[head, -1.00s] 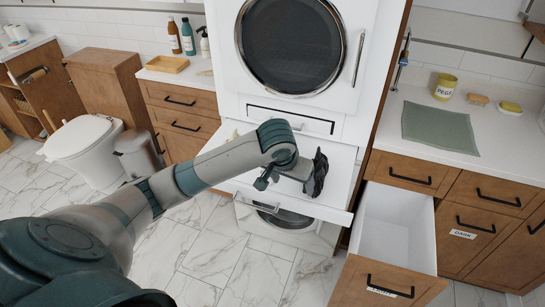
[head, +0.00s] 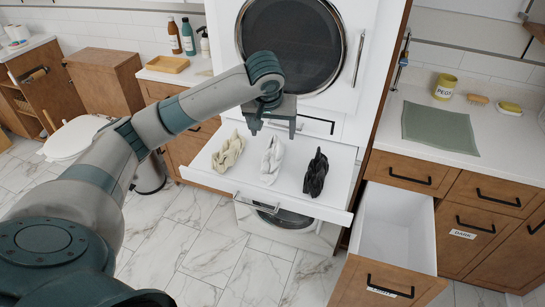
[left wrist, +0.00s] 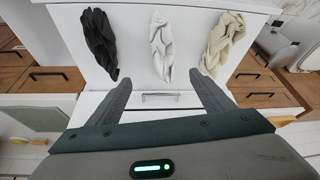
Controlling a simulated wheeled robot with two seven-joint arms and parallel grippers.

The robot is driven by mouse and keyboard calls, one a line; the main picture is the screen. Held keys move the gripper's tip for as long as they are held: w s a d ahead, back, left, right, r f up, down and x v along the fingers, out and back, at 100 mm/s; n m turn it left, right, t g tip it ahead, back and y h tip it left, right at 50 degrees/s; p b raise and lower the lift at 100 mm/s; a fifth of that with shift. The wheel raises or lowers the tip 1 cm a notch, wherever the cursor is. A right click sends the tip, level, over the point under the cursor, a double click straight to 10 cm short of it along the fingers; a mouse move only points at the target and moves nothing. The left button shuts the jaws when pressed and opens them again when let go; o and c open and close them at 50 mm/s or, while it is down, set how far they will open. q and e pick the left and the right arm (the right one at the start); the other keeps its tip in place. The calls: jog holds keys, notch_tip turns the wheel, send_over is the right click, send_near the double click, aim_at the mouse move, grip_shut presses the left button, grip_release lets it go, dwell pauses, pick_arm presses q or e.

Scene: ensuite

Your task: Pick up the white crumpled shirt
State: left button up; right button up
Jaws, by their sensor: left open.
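The white crumpled shirt (head: 271,160) lies on the pull-out shelf (head: 240,184), between a cream crumpled cloth (head: 228,152) and a black crumpled cloth (head: 316,173). In the left wrist view the white shirt (left wrist: 161,47) lies ahead, centred between my fingers, with the black cloth (left wrist: 99,43) to its left and the cream cloth (left wrist: 222,43) to its right. My left gripper (head: 273,132) is open and empty, above the shelf near the back end of the white shirt and apart from it. My right gripper is in neither view.
An open, empty drawer (head: 395,226) juts out at the right, below a counter with a green cloth (head: 439,127) and a yellow pegs tub (head: 445,88). The round-door machine (head: 291,45) stands behind the shelf. A toilet (head: 73,138) is at the left.

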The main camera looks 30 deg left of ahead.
aim_at(273, 152)
pick_arm(q)
jog(key=p+x, duration=0.3)
jog(key=x, duration=0.8)
jog(key=shift+w+a+f, duration=0.15)
jog(key=shift+f, duration=0.4)
jog(key=shift+w+a+f+p, duration=0.15)
jog(key=shift+f+p, duration=0.15)
jog(key=shift+p, duration=0.2)
jog(key=x, duration=0.1)
jog(key=p+x, duration=0.1)
jog(key=x, duration=0.1)
jog(key=shift+a+f+p, duration=0.3)
jog(key=shift+f+p, duration=0.05)
jog(key=shift+f, duration=0.35)
jog(key=shift+f+p, duration=0.2)
jog(key=shift+p, duration=0.1)
jog(key=shift+c, duration=0.5)
